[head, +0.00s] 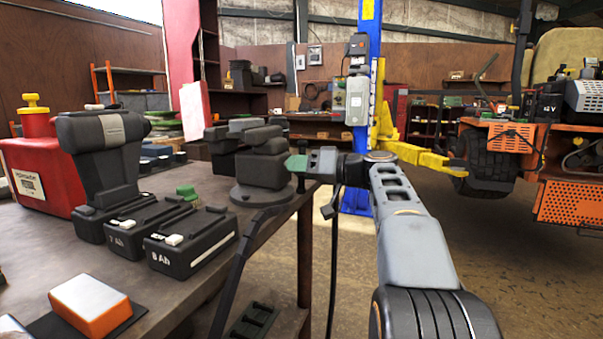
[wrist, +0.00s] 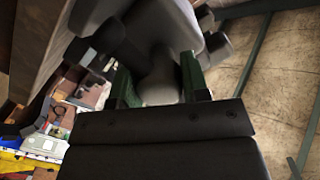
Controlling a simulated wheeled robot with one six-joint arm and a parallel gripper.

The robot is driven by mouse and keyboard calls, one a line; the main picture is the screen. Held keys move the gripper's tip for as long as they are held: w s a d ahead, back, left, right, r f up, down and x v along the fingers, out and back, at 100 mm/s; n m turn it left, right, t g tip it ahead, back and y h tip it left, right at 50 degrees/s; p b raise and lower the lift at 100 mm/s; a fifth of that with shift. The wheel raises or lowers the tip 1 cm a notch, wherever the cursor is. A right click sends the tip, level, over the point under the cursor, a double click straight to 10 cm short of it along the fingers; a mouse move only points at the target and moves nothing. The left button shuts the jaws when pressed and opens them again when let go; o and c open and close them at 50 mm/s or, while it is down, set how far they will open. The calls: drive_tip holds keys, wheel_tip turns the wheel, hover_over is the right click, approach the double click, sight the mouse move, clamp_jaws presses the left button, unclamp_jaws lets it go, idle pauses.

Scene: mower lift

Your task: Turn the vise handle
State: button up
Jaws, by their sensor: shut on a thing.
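The dark grey vise (head: 262,165) is mounted at the right edge of the workbench. My gripper (head: 299,165) reaches it from the right, at the side of the vise. In the wrist view my gripper's two green fingers (wrist: 158,84) stand on either side of a grey rounded part, the vise handle (wrist: 160,88), and are shut on it. The larger dark grey vise body (wrist: 172,18) shows just beyond.
The workbench (head: 60,255) holds black battery packs (head: 190,240), a red container (head: 40,170) and an orange-and-white block (head: 90,304). A blue lift post (head: 368,110) with yellow arms (head: 415,153) and an orange mower (head: 570,200) stand behind. Open floor lies at the right.

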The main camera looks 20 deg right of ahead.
idle(0.3)
drive_tip(key=o, duration=0.9)
drive_tip(key=shift+s, duration=0.1)
drive_tip(key=p+v, duration=0.2)
drive_tip(key=v, duration=1.1)
drive_tip(key=shift+s+d+p, duration=0.15)
drive_tip(key=shift+d+p, duration=0.15)
drive_tip(key=shift+r, duration=0.1)
